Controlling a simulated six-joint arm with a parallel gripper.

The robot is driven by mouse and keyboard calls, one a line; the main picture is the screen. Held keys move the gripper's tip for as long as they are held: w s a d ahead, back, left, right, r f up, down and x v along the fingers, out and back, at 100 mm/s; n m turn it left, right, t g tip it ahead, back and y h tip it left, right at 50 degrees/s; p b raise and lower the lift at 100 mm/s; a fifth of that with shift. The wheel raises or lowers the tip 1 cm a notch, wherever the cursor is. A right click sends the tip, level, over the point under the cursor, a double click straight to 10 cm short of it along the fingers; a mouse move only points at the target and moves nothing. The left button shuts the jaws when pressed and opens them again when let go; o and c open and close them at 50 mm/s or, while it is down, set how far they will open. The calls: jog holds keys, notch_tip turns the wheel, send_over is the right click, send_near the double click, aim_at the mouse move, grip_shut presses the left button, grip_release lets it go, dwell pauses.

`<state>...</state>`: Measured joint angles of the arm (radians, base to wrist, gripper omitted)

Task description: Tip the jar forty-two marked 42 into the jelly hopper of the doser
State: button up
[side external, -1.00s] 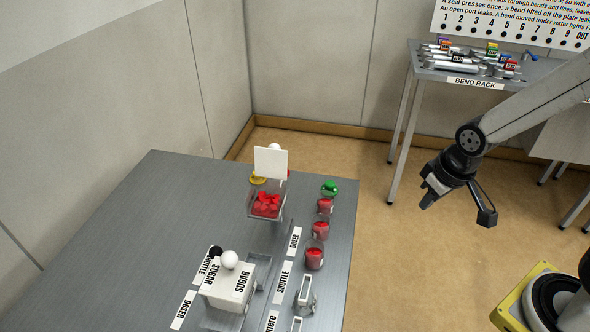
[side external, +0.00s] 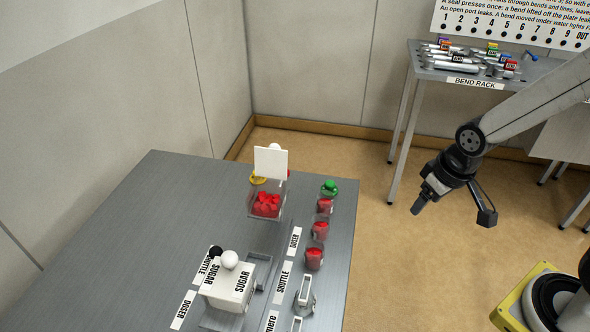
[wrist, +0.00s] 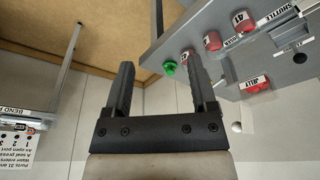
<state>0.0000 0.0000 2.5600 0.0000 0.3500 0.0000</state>
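Three red jars stand in a row along the right edge of the grey table: a near one (side external: 314,258), a middle one (side external: 320,230) and a far one (side external: 325,206). In the wrist view one jar (wrist: 240,18) seems marked 41; the neighbouring jar's mark (wrist: 212,41) is too small to read surely, so I cannot tell which is 42. The clear jelly hopper (side external: 266,206) holds red pieces and stands left of the jars; its JELLY label (wrist: 255,84) shows in the wrist view. My gripper (side external: 418,208) is open and empty (wrist: 161,66), right of the table, apart from the jars.
A white sugar box (side external: 228,286) with a white knob stands nearer on the table. A green object (side external: 329,187) is beyond the far jar. A white panel (side external: 271,162) rises behind the hopper. The bend rack (side external: 475,66) stands at the back. The table's left part is clear.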

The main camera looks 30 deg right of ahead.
jog(key=shift+o, duration=1.2)
jog(key=n+y, duration=0.2)
jog(key=n, duration=0.4)
send_over(326, 196)
jog(key=s+d, duration=0.1)
jog(key=s, duration=0.1)
notch_tip(326, 196, down, 10)
jog(key=shift+r, duration=0.25)
jog(key=shift+w+a+f+n, duration=0.1)
jog(key=shift+w+f+n, duration=0.3)
jog(key=shift+w, duration=0.05)
jog(key=shift+f, duration=0.1)
